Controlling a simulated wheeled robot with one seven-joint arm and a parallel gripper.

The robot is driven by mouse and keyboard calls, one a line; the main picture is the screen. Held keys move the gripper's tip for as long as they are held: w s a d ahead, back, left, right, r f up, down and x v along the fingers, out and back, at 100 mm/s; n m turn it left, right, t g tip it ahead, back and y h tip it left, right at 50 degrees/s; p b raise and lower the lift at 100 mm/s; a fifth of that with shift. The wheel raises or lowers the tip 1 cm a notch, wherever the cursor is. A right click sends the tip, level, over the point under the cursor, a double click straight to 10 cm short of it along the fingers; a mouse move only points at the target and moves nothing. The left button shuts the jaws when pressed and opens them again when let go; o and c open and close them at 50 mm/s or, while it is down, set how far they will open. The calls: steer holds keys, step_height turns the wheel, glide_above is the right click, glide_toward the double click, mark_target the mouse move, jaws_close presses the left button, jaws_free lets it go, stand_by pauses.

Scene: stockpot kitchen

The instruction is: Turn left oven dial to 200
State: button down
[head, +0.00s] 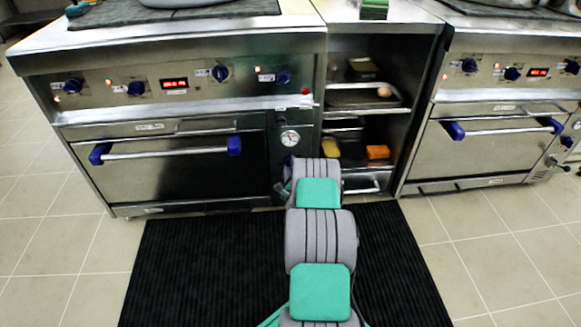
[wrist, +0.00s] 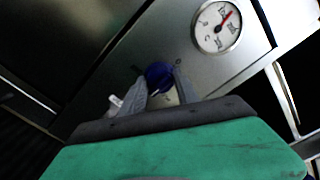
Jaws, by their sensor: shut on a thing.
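My gripper (wrist: 160,78) is shut on this dial, one finger on each side. The fingers partly hide the dial, and its marks are too small to read. In the head view my arm hides the dial.
Several blue knobs (head: 220,73) and a red display (head: 174,83) line the left oven's upper panel. An open shelf unit (head: 365,75) stands right of it, then a second oven (head: 490,150). A black mat (head: 190,270) covers the floor in front.

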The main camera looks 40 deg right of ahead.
steer(key=c, duration=0.9)
jaws_free()
steer(key=p+v, duration=0.1)
steer(key=v, duration=0.6)
steer(key=shift+s+a, duration=0.25)
steer(key=shift+s, duration=0.05)
